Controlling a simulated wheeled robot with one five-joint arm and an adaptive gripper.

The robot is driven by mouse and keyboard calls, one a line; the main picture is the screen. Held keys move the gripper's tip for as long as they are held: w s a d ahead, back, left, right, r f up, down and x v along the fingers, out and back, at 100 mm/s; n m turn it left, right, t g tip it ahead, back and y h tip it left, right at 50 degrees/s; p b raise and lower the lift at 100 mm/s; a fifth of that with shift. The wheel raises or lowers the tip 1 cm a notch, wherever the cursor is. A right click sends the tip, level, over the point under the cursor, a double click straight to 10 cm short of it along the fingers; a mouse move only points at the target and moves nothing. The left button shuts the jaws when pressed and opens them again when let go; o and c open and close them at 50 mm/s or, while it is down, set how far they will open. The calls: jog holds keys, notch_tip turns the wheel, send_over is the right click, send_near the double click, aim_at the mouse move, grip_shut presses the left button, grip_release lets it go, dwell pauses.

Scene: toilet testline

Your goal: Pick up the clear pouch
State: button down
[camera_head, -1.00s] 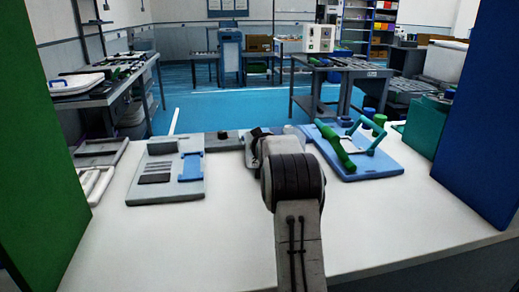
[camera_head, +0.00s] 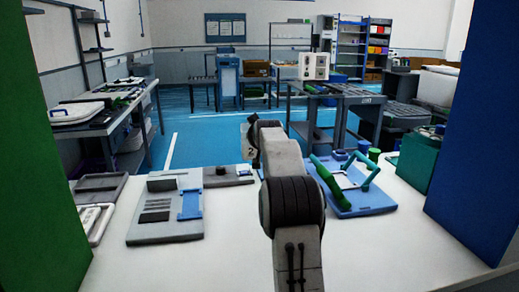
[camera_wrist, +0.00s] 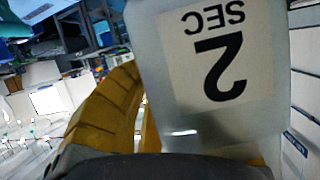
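My gripper (camera_wrist: 145,115) shows yellow fingers in the wrist view. A pale, glossy, partly see-through item with a white label reading "2 SEC" upside down fills the middle and right there; I take it for the clear pouch (camera_wrist: 170,105). It sits against the fingers, which look closed on it, though the far finger is mostly hidden behind it. In the head view my arm reaches forward over the table. Its end, with a small pale label and dark parts, is up above the table's far edge, and the fingers cannot be made out there.
On the white table (camera_head: 240,255), a grey board (camera_head: 150,232) with a blue holder is left, a small grey fixture (camera_head: 228,178) behind it. A blue board (camera_head: 370,205) with a green handle is right. Green (camera_head: 30,150) and blue (camera_head: 475,150) panels flank me.

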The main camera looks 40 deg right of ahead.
notch_tip(320, 180, up, 11)
jog(key=p, duration=0.6)
jog(key=shift+r, duration=0.15)
